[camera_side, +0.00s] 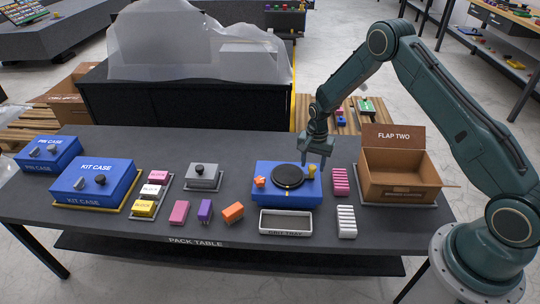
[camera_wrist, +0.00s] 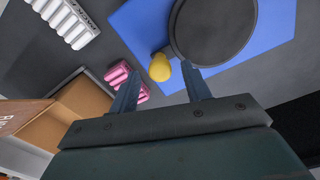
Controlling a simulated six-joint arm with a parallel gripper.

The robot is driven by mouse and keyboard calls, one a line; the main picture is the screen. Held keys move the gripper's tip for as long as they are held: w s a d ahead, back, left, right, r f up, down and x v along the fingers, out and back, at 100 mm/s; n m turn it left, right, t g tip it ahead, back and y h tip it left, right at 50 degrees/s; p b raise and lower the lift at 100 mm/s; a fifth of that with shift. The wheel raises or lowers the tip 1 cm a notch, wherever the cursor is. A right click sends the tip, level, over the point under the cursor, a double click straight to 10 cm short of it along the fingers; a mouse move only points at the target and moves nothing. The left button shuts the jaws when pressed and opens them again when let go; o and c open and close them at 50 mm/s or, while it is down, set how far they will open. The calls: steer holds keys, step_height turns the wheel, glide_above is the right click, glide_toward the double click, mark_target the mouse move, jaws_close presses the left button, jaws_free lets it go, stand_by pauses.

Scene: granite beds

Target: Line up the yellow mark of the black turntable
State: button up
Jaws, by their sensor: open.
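The black turntable (camera_side: 287,176) is a round disc on a blue base (camera_side: 285,197) near the middle of the table. A yellow knob (camera_side: 311,169) stands at the disc's right side. In the wrist view the disc (camera_wrist: 212,30) is partly cut off by the top edge, and the yellow knob (camera_wrist: 160,68) sits at its rim. My gripper (camera_side: 313,163) is open, pointing down at the knob. In the wrist view the knob shows between my fingertips (camera_wrist: 161,70), with no clear contact; I cannot tell their height relative to it. An orange star-shaped piece (camera_side: 259,182) is on the base's left side.
Pink ribbed block (camera_side: 340,181) and white ribbed block (camera_side: 346,221) lie right of the base. Open cardboard box (camera_side: 400,180) stands further right. White-rimmed tray (camera_side: 286,233) lies in front. Grey knobbed box (camera_side: 204,178), small blocks and blue cases (camera_side: 95,180) are left.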

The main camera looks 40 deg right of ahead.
step_height(320, 180, up, 13)
stand_by(0.6)
steer(key=shift+r, duration=0.1)
steer(key=s+a+r+n+t, duration=0.1)
steer(key=s+a+r+n, duration=0.1)
steer(key=s+r, duration=0.35)
steer(key=s+a+r+n+t, duration=0.1)
steer(key=s+a+r+n, duration=0.1)
steer(key=r, duration=0.6)
steer(key=s+a+r+n+t, duration=0.1)
steer(key=s+a+r+n, duration=0.2)
steer(key=r, duration=0.4)
steer(key=s+a+r+n+t, duration=0.1)
steer(key=s+a+r+n, duration=0.1)
steer(key=s, duration=0.9)
steer(key=s+a+r+n+t, duration=0.1)
steer(key=s+a+r+n, duration=0.1)
steer(key=s, duration=0.9)
steer(key=shift+r+n+t, duration=0.3)
steer(key=shift+r+n, duration=0.3)
steer(key=shift+n, duration=0.2)
